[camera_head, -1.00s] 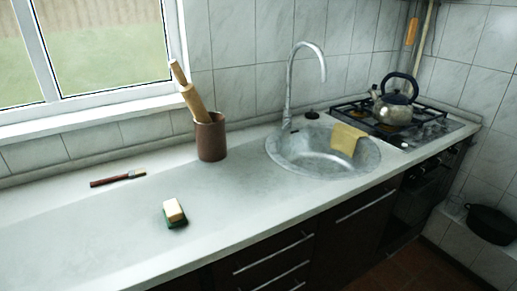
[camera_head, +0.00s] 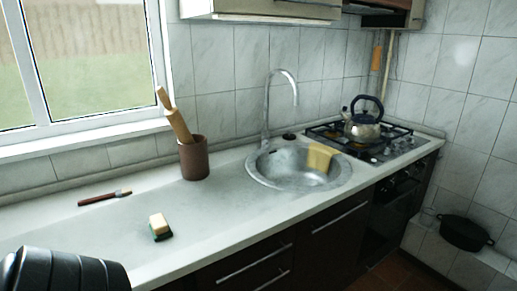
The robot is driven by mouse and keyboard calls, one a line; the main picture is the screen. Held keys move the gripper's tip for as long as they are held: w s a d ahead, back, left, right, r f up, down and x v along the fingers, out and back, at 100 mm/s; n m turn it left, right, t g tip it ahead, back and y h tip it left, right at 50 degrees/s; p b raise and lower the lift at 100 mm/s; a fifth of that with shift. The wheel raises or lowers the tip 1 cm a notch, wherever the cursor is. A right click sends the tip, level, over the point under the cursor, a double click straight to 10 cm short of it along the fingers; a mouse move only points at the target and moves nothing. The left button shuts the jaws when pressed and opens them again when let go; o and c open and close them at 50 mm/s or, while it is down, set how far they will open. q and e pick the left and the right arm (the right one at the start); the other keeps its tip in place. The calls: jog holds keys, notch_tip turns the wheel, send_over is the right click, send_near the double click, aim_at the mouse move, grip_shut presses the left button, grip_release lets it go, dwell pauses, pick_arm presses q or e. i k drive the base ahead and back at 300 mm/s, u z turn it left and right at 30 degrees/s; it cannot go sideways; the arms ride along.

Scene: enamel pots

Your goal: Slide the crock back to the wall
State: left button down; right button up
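The crock (camera_head: 194,160) is a brown cylinder standing upright on the counter, left of the sink. Two wooden utensils, apparently rolling pins (camera_head: 178,124), lean out of its top to the left. A strip of counter seems to show between the crock's base and the tiled wall (camera_head: 232,128) behind it. A dark ribbed part, apparently of my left arm, shows at the lower left, well apart from the crock. Neither gripper's fingers are in view.
A sponge (camera_head: 159,226) lies on the counter in front of the crock, and a brush (camera_head: 104,198) lies to its left. The sink (camera_head: 262,180) with a yellow cloth (camera_head: 319,157) is to the right. A kettle (camera_head: 363,126) stands on the stove. A wall cabinet (camera_head: 265,10) hangs above.

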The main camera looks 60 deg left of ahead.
aim_at(194, 158)
jog(key=u, duration=0.1)
jog(key=i, duration=1.9)
jog(key=u, duration=1.7)
jog(key=i, duration=0.8)
jog(key=u, duration=0.75)
